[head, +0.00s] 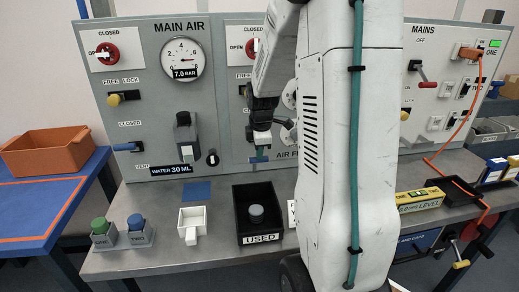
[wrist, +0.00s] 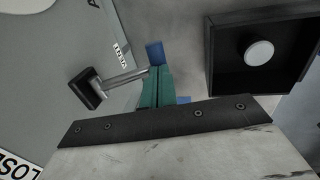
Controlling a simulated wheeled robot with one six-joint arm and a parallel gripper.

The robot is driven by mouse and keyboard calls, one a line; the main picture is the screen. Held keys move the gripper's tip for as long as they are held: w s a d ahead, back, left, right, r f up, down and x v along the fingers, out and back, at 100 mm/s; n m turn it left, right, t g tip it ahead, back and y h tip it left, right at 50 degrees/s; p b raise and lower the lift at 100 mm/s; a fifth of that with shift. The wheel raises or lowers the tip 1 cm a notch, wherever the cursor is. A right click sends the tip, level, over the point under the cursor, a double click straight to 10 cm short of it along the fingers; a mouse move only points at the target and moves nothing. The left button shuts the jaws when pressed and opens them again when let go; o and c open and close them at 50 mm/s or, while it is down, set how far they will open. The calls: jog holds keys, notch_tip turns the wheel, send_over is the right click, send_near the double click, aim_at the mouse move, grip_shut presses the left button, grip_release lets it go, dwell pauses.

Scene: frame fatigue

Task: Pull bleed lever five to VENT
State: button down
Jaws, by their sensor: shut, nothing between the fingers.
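A lever with a blue crossbar handle (head: 259,160) stands out from the middle panel, right at my gripper (head: 262,146). In the wrist view its metal rod (wrist: 124,82) runs from a dark mount to the blue handle (wrist: 154,53), with a VENT label (wrist: 121,54) close beside the rod. The lever's number is not readable. My arm hides part of this panel.
Another blue-handled lever (head: 127,147) is on the left panel, between CLOSED and VENT labels. On the bench are a black USED tray (head: 243,228), a white scoop-like box (head: 191,222), and green and blue buttons (head: 137,224). A yellow level (head: 420,200) lies right of my arm.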

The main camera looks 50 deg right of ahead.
jog(key=shift+x, duration=0.95)
jog(key=shift+s+a+f, duration=0.1)
jog(key=shift+s+a, duration=0.05)
jog(key=shift+s, duration=0.05)
jog(key=shift+w+r, duration=0.1)
jog(key=shift+r, duration=0.95)
jog(key=s+a+v, duration=0.1)
jog(key=v, duration=1.2)
jog(key=shift+s+f, duration=0.2)
